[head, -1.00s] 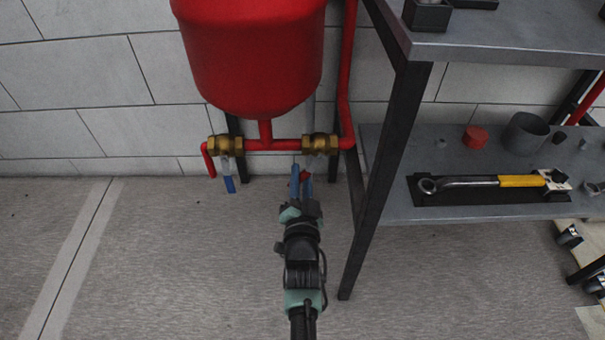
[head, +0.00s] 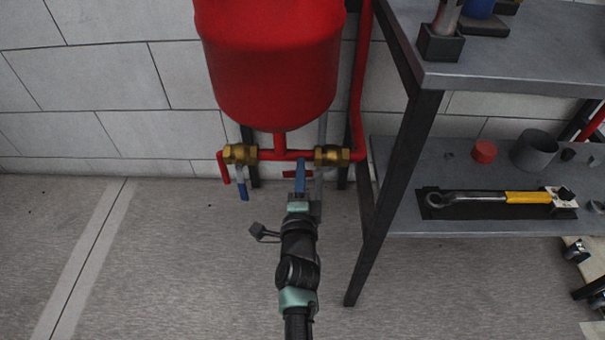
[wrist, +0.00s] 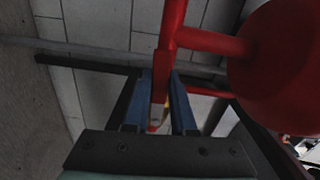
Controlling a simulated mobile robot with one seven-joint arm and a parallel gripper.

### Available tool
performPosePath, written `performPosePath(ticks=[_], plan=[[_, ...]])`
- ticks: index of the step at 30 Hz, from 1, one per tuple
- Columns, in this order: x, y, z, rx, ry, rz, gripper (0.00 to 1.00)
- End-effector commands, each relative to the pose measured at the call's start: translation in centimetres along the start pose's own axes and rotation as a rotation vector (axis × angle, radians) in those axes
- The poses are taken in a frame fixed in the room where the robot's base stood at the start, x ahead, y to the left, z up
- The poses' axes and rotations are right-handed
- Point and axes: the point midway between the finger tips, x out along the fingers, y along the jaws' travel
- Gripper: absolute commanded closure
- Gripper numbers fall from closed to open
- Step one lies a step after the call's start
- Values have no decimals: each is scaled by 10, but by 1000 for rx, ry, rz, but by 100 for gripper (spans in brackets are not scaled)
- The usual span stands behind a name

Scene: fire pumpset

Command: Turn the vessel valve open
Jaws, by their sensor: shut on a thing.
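The red vessel (head: 265,65) hangs above a red pipe with two brass valves. The right brass valve (head: 332,155) has a red handle (head: 291,174), seen as a short piece left of and below its body. My gripper (head: 301,178) is in front of the pipe with its blue fingers reaching up to the handle. In the wrist view the fingers (wrist: 160,115) are shut on a red handle (wrist: 158,105), which lies between them below the red pipe (wrist: 173,25). Part of the handle is hidden by the fingers.
The left brass valve (head: 240,154) has a blue handle (head: 243,188) hanging down. A grey metal rack (head: 490,215) stands close on the right, with a yellow-handled wrench (head: 490,198) on its lower shelf. The floor (head: 160,270) on the left is free.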

Motion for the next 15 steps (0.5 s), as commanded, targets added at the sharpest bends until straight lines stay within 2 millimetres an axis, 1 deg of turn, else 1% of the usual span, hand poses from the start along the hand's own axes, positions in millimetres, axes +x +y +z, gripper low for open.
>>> performPosePath(ticks=[6,15], plan=[[0,-4,0,69,0,2,100],[0,-5,0,94,0,1,100]])
